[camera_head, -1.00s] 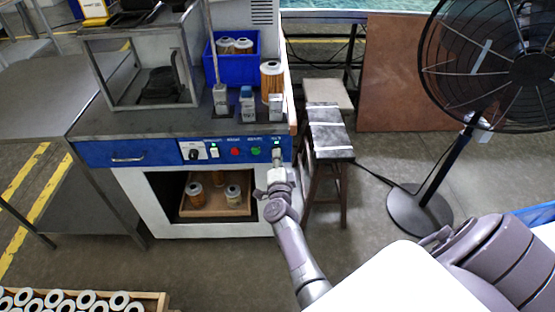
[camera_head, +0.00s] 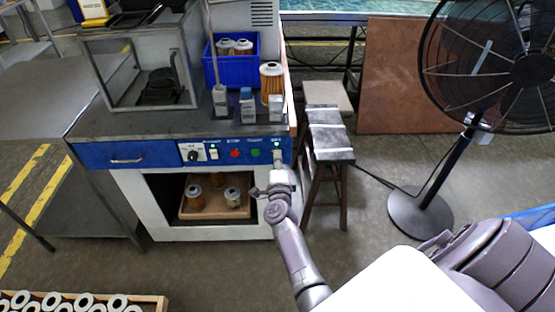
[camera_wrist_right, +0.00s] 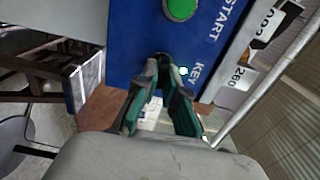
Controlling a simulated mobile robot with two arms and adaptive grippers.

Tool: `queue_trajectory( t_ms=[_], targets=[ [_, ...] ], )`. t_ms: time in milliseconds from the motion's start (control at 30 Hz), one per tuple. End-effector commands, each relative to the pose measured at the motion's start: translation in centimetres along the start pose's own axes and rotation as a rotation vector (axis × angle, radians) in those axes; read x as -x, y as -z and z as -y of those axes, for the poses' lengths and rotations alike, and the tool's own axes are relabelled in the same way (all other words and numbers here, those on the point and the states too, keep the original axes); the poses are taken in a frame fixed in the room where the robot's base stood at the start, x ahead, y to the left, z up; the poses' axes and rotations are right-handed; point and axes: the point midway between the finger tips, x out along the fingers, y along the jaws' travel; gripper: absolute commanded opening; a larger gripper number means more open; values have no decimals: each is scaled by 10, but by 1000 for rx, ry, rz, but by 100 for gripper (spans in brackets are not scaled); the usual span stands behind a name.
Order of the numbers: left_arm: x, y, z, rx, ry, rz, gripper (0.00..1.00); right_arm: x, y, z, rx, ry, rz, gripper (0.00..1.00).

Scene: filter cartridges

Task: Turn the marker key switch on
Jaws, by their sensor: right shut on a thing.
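The blue control panel (camera_head: 125,155) runs along the front of the machine. In the right wrist view my right gripper's green-padded fingers (camera_wrist_right: 161,84) close around the switch's key. A small green light (camera_head: 276,143) shows just above the switch. The key's exact angle is hard to see. My left gripper is in neither view.
The green start button (camera_head: 255,153), red button (camera_head: 235,153) and a dial (camera_head: 193,153) sit left on the panel. Below is an open compartment with a cartridge tray (camera_head: 205,212). A stool (camera_head: 330,140) and a fan (camera_head: 420,210) stand right.

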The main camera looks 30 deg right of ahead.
Motion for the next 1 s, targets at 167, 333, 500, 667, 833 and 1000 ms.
queue_trajectory(
  t_ms=[167, 333, 500, 667, 833, 1000],
  targets=[
    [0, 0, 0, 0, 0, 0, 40, 0, 0, 0, -3, 0, 0, 32],
    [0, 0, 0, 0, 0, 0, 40, 0, 0, 0, -1, 0, 0, 34],
    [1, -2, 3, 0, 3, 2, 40, 0, 0, 0, 11, 0, 0, 34],
    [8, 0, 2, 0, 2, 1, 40, 0, 0, 3, 143, 0, -1, 34],
    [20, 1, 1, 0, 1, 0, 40, 0, -1, 4, 438, -1, 1, 34],
    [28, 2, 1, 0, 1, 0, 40, 0, -1, 4, 750, -1, 0, 34]
  ],
)
